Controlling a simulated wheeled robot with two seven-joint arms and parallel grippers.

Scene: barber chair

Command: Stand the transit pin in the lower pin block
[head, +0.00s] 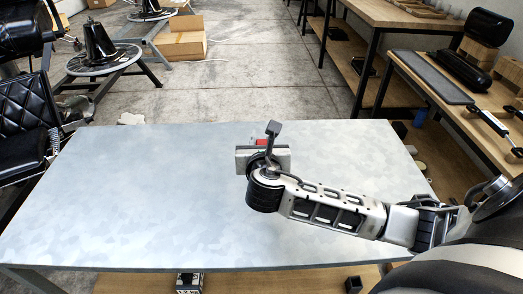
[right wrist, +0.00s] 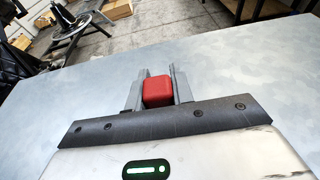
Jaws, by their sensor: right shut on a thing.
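My right gripper (head: 262,142) is over the far middle part of the metal table. It is shut on a small red block-shaped piece (right wrist: 157,91), which sits between both fingers in the right wrist view. The red piece also shows in the head view (head: 261,142), mostly hidden by the gripper. It is likely the transit pin, but only its red part shows. I cannot make out the lower pin block for sure. A small dark block (head: 353,284) sits on the wooden shelf below the table's front edge.
The grey metal table top (head: 130,200) is bare around the gripper. A wooden bench (head: 470,115) with a grey mat and tools stands at the right. A black barber chair (head: 25,130) is at the left. A cardboard box (head: 180,40) lies on the floor behind.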

